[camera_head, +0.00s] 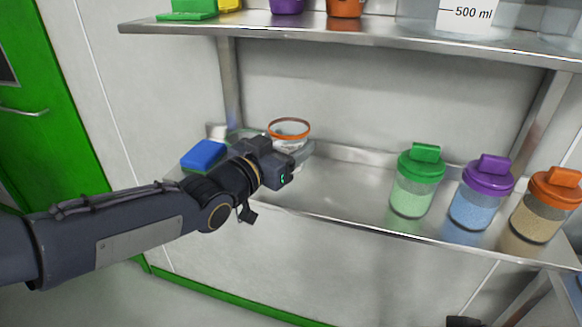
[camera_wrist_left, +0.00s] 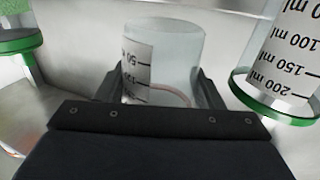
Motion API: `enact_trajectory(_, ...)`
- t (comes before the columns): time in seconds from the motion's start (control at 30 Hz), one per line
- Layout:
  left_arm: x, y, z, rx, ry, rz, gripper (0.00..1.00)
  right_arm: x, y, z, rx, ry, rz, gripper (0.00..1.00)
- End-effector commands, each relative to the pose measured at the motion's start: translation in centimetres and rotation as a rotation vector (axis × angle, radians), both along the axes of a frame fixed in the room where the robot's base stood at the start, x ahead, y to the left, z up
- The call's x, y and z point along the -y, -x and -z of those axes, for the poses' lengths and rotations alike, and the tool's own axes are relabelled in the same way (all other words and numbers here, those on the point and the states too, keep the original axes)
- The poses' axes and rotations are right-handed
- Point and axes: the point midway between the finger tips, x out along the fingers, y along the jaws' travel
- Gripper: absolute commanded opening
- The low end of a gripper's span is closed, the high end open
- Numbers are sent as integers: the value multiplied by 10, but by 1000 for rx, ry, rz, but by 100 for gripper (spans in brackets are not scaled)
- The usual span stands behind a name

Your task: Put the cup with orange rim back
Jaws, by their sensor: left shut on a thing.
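The clear cup with an orange rim (camera_head: 289,122) is at the left part of the lower shelf, rim up in the head view. My left gripper (camera_head: 300,153) is shut on its body. In the left wrist view, the cup (camera_wrist_left: 178,58) with its printed scale sits between the two fingers (camera_wrist_left: 158,92). The gripper hides its lower part in the head view, so I cannot tell whether its base touches the shelf. My right gripper is not in view.
A blue item (camera_head: 204,155) lies left of my gripper. Green (camera_head: 415,185), purple (camera_head: 480,195) and orange (camera_head: 545,205) lidded jars stand right. The shelf middle (camera_head: 350,185) is clear.

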Motion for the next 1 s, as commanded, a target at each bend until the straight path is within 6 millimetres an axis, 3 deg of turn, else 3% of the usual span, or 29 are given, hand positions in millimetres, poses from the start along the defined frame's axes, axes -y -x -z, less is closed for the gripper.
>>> enact_trajectory(0.2, 9, -11, 18, -2, -1, 0, 40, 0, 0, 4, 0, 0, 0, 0)
enact_trajectory(0.4, 7, -9, 43, 0, 0, -1, 40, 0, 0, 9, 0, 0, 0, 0)
enact_trajectory(0.83, 7, -9, 48, 2, 1, -1, 40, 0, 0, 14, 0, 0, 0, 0)
enact_trajectory(0.87, 7, -9, 47, 2, 1, -1, 64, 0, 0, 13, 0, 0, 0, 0)
enact_trajectory(1.0, 7, -9, 46, 2, 1, -1, 82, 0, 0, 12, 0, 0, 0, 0)
